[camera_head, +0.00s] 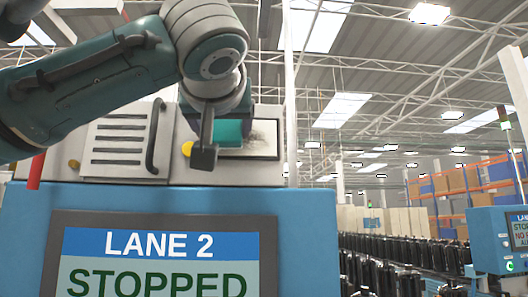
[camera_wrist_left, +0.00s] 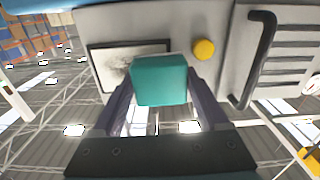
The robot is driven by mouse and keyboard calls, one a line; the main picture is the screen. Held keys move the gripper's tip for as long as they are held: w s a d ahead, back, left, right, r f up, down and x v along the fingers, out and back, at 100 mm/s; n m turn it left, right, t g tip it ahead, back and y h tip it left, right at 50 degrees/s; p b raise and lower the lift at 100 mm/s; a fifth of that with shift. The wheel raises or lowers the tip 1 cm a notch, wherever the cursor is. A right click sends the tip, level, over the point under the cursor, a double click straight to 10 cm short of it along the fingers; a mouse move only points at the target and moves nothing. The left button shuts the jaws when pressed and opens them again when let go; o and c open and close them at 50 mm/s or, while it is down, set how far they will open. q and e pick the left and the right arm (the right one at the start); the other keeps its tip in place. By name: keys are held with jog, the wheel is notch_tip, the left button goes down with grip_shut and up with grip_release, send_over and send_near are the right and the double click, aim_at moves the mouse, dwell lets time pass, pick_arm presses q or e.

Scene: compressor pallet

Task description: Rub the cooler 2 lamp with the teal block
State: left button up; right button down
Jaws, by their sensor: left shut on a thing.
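My left gripper (camera_head: 226,138) is shut on the teal block (camera_head: 229,132). In the left wrist view the block (camera_wrist_left: 160,80) sits between both fingers. The block is in front of the left part of a white rectangular panel (camera_head: 264,138) in a black frame, likely the cooler 2 lamp; no label for it is readable. The panel, also in the left wrist view (camera_wrist_left: 108,62), bears a dark grey smudge beside the block. The block covers part of the panel. I cannot tell whether they touch. My right gripper is not in view.
A yellow round button (camera_head: 187,148) lies left of the block. A louvred cover (camera_head: 118,140) with a black handle (camera_head: 155,135) is further left. Below is a blue cabinet (camera_head: 310,235) with a screen (camera_head: 160,262) reading LANE 2 STOPPED. Black cylinders stand in rows at right.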

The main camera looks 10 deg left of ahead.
pick_arm(q)
jog(key=shift+w+a, duration=0.15)
jog(key=shift+w, duration=0.4)
